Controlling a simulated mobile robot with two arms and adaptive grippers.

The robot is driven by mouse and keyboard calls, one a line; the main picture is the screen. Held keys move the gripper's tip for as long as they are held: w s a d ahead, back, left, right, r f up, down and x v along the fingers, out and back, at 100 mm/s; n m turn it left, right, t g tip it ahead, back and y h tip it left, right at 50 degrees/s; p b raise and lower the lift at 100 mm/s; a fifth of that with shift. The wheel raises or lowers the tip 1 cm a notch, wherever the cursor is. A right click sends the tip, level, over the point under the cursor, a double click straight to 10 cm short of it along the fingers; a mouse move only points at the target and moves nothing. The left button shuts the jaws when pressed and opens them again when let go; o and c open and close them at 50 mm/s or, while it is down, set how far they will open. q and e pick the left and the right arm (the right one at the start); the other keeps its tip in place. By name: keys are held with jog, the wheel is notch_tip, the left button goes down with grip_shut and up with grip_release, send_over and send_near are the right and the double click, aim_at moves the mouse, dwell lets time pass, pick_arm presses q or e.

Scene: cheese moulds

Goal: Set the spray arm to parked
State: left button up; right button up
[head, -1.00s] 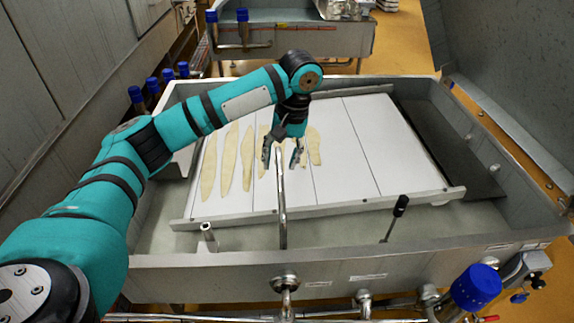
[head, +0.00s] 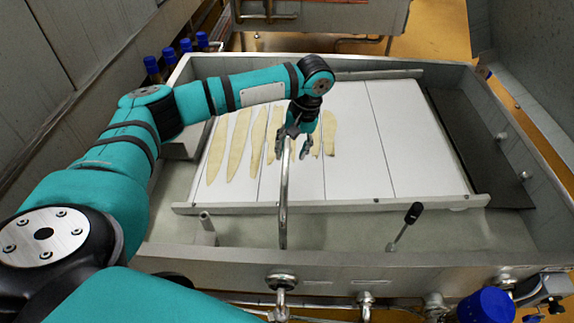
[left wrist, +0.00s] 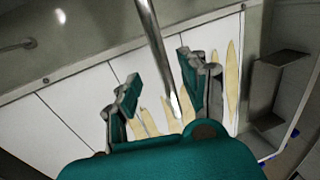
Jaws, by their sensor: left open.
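The spray arm appears to be the bent steel pipe (head: 284,205) that rises from the front wall of the vat and reaches inward over the white panels. It also shows in the left wrist view (left wrist: 152,40), running between the fingers. My left gripper (head: 293,148) is open, with one finger on each side of the pipe's far end. In the left wrist view the open gripper (left wrist: 160,80) has a gap between each finger and the pipe. The fingers partly hide the pipe's tip. My right gripper is not in view.
The steel vat (head: 350,258) holds white panels (head: 365,165) with several pale strips (head: 240,145) on them. A black-handled lever (head: 413,213) stands at the front right, and a short upright pipe (head: 206,225) at the front left. Blue-capped bottles (head: 185,47) stand behind left.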

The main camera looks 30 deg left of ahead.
aim_at(286, 168)
pick_arm(q)
jog(key=f, duration=0.3)
jog(key=a+f, duration=0.1)
jog(key=f, duration=0.1)
jog(key=shift+s+f, duration=0.35)
jog(key=shift+a+f, duration=0.1)
jog(key=shift+f, duration=0.4)
jog(key=c, duration=0.9)
grip_shut()
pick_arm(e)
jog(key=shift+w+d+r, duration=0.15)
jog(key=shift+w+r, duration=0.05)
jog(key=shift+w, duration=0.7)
